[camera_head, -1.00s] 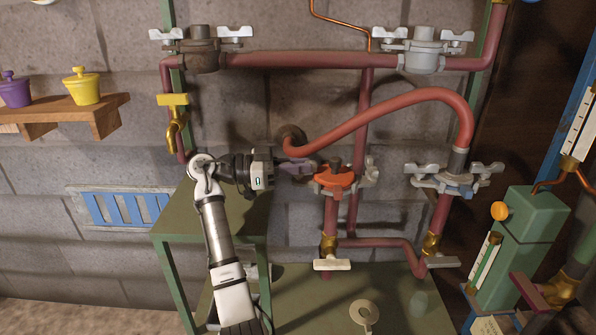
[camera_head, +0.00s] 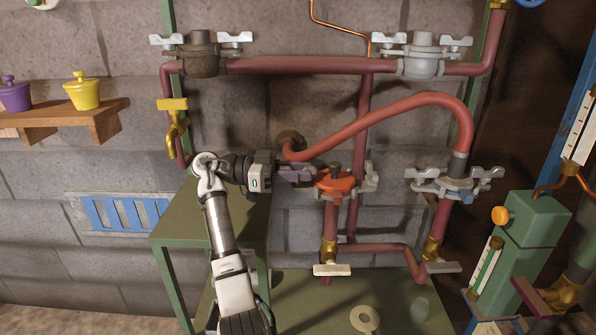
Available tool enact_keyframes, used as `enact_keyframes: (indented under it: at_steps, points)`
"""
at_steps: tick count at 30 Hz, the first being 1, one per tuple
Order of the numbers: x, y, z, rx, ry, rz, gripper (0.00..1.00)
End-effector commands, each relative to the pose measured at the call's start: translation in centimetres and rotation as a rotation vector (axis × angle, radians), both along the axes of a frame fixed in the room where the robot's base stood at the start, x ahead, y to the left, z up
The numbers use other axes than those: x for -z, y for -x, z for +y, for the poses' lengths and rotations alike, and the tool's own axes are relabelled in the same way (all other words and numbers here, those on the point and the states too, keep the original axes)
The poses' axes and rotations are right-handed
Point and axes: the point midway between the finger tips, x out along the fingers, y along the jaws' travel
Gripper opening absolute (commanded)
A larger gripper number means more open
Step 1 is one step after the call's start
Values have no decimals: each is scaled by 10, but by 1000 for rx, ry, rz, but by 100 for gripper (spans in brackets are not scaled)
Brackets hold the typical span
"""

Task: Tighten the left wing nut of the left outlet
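The left outlet is a red upright pipe with an orange cap (camera_head: 336,185) held by a grey clamp. A pale wing nut (camera_head: 370,180) shows at the right of this cap. My gripper (camera_head: 306,173) reaches in from the left, roughly level, with its dark purple-grey fingers at the left edge of the cap. The left wing nut is mostly or wholly hidden by the fingers. I cannot tell whether the fingers are closed on it or only beside it.
A curved red hose (camera_head: 390,108) arches over the left outlet to the right outlet's clamp (camera_head: 452,184). A brass valve with a pale handle (camera_head: 331,269) sits below. A green stand (camera_head: 213,222) is under my arm. A green tank (camera_head: 536,222) stands right.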

Motion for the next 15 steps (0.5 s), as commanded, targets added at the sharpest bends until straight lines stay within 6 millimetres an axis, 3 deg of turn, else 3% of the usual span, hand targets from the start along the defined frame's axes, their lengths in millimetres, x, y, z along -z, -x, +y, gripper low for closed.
enact_keyframes:
  at_steps: [10, 15]
  points:
    - [-3, 0, 1, -4, 2, -2, 34]
    - [-20, -1, 1, -4, 1, -5, 34]
